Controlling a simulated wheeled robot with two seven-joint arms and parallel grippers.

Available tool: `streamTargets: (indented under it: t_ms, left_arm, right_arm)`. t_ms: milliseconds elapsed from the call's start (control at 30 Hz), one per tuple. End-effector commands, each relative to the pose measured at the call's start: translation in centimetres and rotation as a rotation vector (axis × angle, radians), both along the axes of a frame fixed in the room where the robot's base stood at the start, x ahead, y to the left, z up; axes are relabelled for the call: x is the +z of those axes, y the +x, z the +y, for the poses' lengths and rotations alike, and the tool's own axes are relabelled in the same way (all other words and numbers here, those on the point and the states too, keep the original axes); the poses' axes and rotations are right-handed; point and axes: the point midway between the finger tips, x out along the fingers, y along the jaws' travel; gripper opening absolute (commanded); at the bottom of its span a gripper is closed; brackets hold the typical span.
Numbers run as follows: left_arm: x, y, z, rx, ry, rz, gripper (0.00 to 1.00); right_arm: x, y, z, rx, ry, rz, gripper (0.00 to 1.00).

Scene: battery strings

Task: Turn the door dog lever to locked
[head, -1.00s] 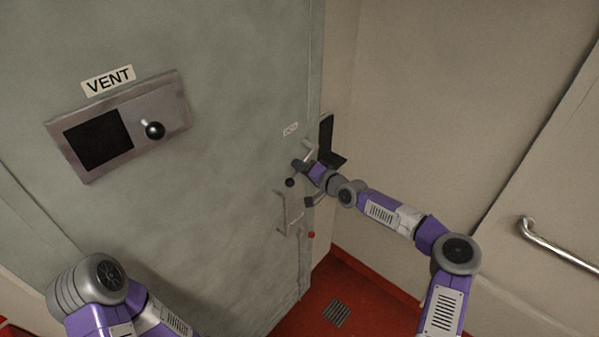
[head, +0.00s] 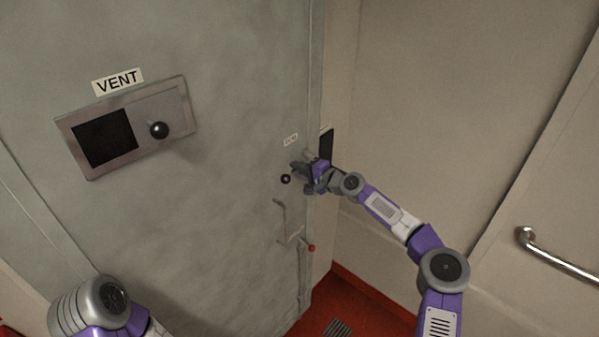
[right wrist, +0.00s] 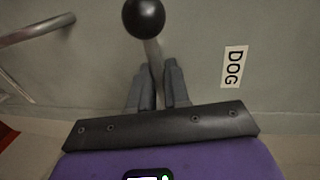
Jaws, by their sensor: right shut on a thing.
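The door dog lever shows as a black ball knob (head: 285,179) on the grey door's right side, below a small DOG label (head: 290,140). In the right wrist view, the knob (right wrist: 144,18) sits on a pale stem running down between the dark fingers of my right gripper (right wrist: 158,90). The fingers are shut on this stem, just below the knob. The head view shows my right gripper (head: 302,174) at the lever, hiding its pivot. The DOG label (right wrist: 233,67) lies right of the fingers in the wrist view. My left gripper is out of view.
A door handle (head: 281,222) and a red ball knob (head: 311,248) are below the lever. A VENT panel (head: 177,97) with a black knob is at upper left. A wall rail (head: 560,257) is at far right. A dark box (head: 326,143) stands behind my right gripper.

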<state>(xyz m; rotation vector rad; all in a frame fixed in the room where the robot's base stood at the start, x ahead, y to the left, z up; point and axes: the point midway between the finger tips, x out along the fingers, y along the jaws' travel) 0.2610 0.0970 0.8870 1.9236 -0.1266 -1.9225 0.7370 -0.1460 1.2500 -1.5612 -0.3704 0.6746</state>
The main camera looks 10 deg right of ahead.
Motion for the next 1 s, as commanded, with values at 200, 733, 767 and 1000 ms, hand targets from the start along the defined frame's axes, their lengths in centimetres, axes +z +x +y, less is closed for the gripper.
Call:
streamTargets:
  t_ms: [200,733,767,1000]
  left_arm:
    - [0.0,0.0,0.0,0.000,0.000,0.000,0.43]
    - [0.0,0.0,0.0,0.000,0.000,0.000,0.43]
    - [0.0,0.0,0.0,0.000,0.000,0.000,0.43]
    - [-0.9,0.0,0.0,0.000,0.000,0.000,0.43]
  right_arm:
    - [0.5,0.0,0.0,-0.003,0.015,0.002,0.00]
    - [0.3,0.0,0.0,-0.003,0.011,0.002,0.30]
    - [0.3,0.0,-0.1,-0.003,0.010,0.001,0.30]
    - [0.6,-1.9,-1.7,-0.003,0.007,0.002,0.30]
